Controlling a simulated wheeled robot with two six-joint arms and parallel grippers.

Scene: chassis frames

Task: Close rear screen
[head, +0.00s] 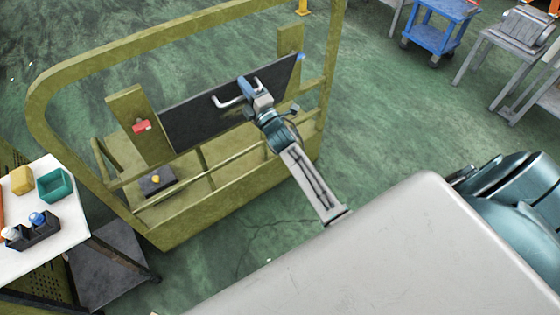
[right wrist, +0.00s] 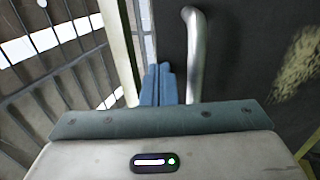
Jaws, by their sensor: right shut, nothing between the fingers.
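The rear screen (head: 205,117) is a dark flat panel set between two posts of the olive chassis frame (head: 200,218). A pale bar handle (head: 226,101) stands out from its face. My right gripper (head: 245,84) is at the panel, just right of the handle. In the right wrist view the blue fingers (right wrist: 159,85) are together and empty, close beside the metal handle (right wrist: 195,50) and not around it. The dark panel (right wrist: 245,55) fills the right of that view. Whether the fingers touch the panel or handle I cannot tell. My left gripper is not in view.
A white table (head: 55,240) at the left holds a green bin (head: 55,184), a yellow block (head: 22,180) and a dark caddy (head: 36,232). A red part (head: 141,126) sits on the left post. A blue cart (head: 440,27) stands far right. Green floor lies open between.

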